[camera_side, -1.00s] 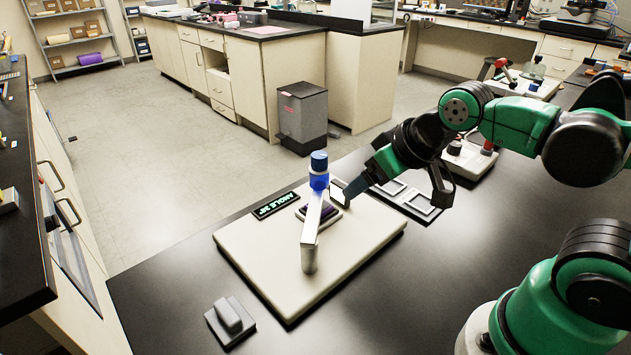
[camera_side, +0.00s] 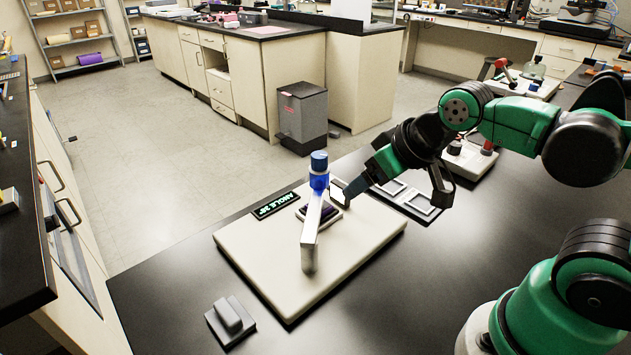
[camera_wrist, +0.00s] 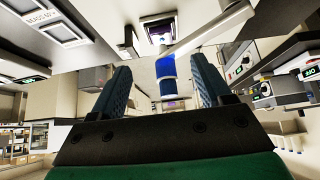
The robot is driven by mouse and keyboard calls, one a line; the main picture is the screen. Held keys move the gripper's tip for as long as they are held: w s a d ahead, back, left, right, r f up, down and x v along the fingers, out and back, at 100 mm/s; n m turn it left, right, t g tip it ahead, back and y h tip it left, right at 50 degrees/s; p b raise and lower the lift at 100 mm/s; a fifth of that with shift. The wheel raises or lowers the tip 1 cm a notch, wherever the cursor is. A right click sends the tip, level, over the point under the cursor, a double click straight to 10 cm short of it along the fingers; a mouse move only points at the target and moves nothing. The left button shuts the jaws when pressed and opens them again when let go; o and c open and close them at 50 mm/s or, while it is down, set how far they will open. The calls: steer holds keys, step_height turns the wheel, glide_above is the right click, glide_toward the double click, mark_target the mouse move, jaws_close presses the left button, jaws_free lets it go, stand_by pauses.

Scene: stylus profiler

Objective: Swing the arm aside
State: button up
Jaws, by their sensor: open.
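The profiler's pale swing arm (camera_side: 312,238) reaches across a cream base plate (camera_side: 255,262) from a post at its near end. A blue upright knob (camera_side: 319,181) stands at its far end; it also shows in the wrist view (camera_wrist: 167,76). Below the arm is a small dark stage with a purple sample (camera_side: 330,216). A display (camera_side: 276,205) reads ANGLE with a number too small to read surely. My gripper (camera_side: 345,190) is open, just right of the knob. In the wrist view my fingers (camera_wrist: 160,66) stand on either side of the knob, with gaps visible; contact cannot be told.
A small grey block on a dark pad (camera_side: 230,318) lies at the front left. A holder with two square frames (camera_side: 408,197) and a device with red and dark knobs (camera_side: 470,157) stand behind and right of the plate. The black bench (camera_side: 400,290) is clear in front.

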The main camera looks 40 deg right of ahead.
steer(key=shift+o, duration=0.3)
step_height(320, 180, up, 2)
steer(key=n+g, duration=0.4)
steer(key=g, duration=0.2)
glide_above(318, 170)
steer(key=shift+d+r, duration=0.2)
steer(key=shift+d, duration=0.25)
steer(key=shift+w+f+n+g, duration=0.15)
steer(key=shift+w+n+g, duration=0.15)
steer(key=shift+n+g, duration=0.1)
steer(key=shift+w+f, duration=0.2)
steer(key=shift+f, duration=2.75)
jaws_close()
